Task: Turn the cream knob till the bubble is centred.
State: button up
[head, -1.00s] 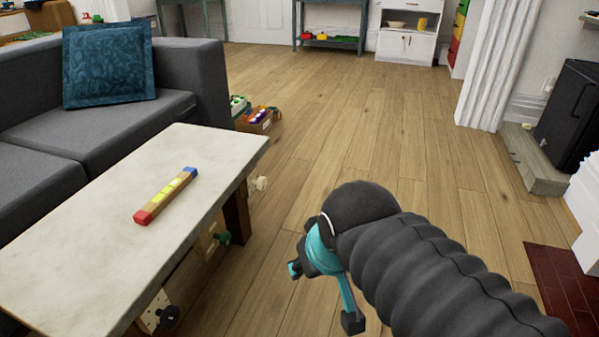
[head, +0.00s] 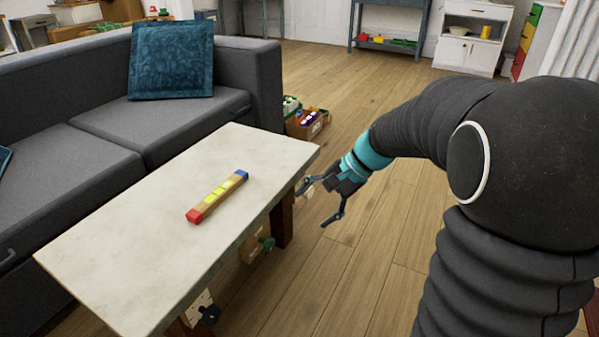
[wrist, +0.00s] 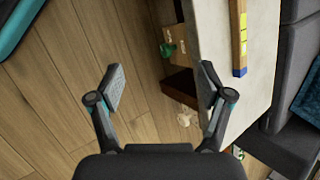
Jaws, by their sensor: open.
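A wooden level (head: 217,198) with a red end, a blue end and a yellow window lies on the pale tabletop (head: 130,250). The bubble is too small to place. The cream knob (wrist: 184,119) is low beside the table's far end in the wrist view, between my fingers but nearer the right one. In the head view my gripper largely covers it. A green knob (head: 267,243) and a black knob (head: 209,314) are on the table's right side. My gripper (head: 315,206) is open and empty, just off the table's far right corner; it also shows in the wrist view (wrist: 161,82).
A grey sofa (head: 150,130) with a teal cushion runs along the table's left. A box of toys (head: 308,122) stands on the floor beyond the table. The wooden floor right of the table is clear.

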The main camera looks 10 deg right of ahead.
jog(key=w+d+f+m+y+p, duration=0.1)
jog(key=w+f+m+y, duration=0.2)
jog(key=w, duration=0.5)
jog(key=m+t+y+p, duration=0.4)
jog(key=m+t, duration=0.5)
jog(key=m, duration=0.4)
send_near(311, 193)
jog(key=x, duration=1.1)
jog(key=shift+w+d+f+p, duration=0.1)
jog(key=shift+d+f+p, duration=0.1)
jog(key=shift+p, duration=0.1)
jog(key=c, duration=1.2)
